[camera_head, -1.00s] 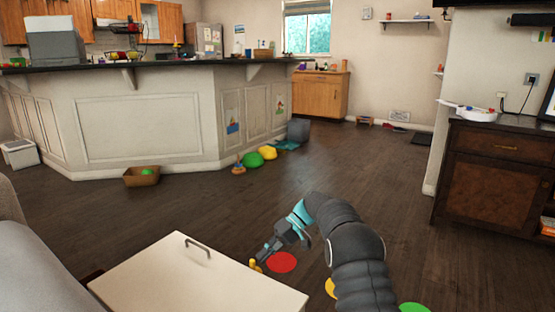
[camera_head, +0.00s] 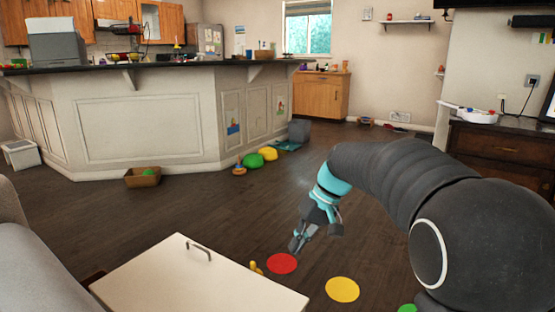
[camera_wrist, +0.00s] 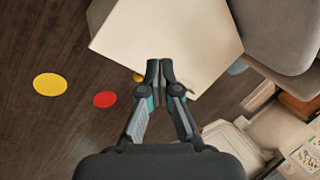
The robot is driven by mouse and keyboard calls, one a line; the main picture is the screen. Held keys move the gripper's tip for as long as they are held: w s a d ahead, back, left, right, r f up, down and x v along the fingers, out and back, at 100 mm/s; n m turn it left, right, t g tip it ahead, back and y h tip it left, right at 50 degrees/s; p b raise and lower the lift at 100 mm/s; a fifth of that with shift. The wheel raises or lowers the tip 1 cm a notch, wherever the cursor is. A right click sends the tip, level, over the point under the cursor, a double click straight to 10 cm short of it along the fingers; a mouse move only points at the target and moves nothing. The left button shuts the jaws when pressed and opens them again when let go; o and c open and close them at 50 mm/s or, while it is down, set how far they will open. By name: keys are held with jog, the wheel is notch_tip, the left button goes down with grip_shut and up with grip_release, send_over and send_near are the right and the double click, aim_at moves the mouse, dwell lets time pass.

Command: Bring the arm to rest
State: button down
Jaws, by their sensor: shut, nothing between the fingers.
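My gripper (camera_head: 297,245) hangs from my dark arm, fingers pointing down, above the floor near the red disc. In the wrist view, my gripper (camera_wrist: 160,68) has its two fingertips together, with nothing between them. My arm reaches in from the right and bends over in the head view. The fingertips are right of the white cabinet top and appear apart from it.
A white cabinet (camera_head: 190,285) with a handle stands at the front left. A yellow knob-like thing (camera_head: 256,267) is at its right side. A red disc (camera_head: 283,263) and a yellow disc (camera_head: 342,289) lie on the floor. A grey sofa (camera_head: 35,265) is at left. The middle floor is clear.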

jog(key=s+d+m+t+h, duration=0.1)
jog(key=s+d+t, duration=0.1)
jog(key=s, duration=0.6)
jog(key=s+d+m+t+h, duration=0.1)
jog(key=s+d+t+h, duration=0.1)
jog(key=s+d, duration=0.3)
jog(key=s+d+t+h+p, duration=0.1)
jog(key=s+d, duration=0.3)
jog(key=s, duration=0.9)
jog(key=shift+f+m+t+h, duration=0.25)
jog(key=shift+m+t+h, duration=0.15)
jog(key=shift+t+h, duration=0.2)
jog(key=shift+d, duration=0.1)
